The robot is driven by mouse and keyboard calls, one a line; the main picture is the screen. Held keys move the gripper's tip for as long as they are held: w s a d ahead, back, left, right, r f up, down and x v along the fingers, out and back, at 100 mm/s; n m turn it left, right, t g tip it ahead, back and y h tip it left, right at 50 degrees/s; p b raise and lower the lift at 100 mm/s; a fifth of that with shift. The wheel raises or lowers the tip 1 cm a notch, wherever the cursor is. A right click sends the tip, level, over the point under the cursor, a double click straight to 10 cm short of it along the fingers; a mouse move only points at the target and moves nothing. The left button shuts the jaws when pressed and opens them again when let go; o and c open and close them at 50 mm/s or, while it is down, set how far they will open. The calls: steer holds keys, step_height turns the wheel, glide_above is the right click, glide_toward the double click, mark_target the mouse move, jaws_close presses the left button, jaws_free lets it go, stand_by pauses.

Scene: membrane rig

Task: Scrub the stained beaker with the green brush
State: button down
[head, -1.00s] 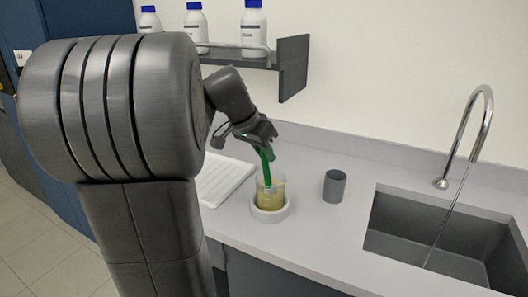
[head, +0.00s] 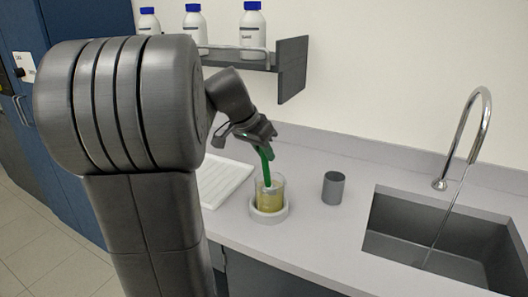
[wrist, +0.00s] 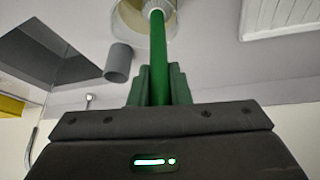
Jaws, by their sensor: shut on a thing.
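The stained beaker (head: 268,201) is clear glass with a yellowish-brown stain in its lower part. It stands upright in a white round holder (head: 270,215) on the counter. My gripper (head: 266,146) is above the beaker, shut on the green brush (head: 265,168). The brush points down, and its pale head is inside the beaker. In the wrist view the green handle (wrist: 158,60) runs from between the fingers to the beaker (wrist: 136,12) at the top edge. Whether the bristles touch the glass cannot be told.
A grey cup (head: 333,188) stands right of the beaker. A sink (head: 440,245) with a tall tap (head: 480,130) and running thin stream is further right. A white ribbed drainer (head: 222,180) lies left. A shelf (head: 290,68) with blue-capped bottles hangs above.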

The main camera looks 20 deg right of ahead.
steer(key=shift+r+p, duration=1.55)
steer(key=shift+r, duration=0.5)
steer(key=shift+f+b, duration=1.65)
steer(key=shift+f, duration=0.45)
steer(key=shift+s, duration=0.15)
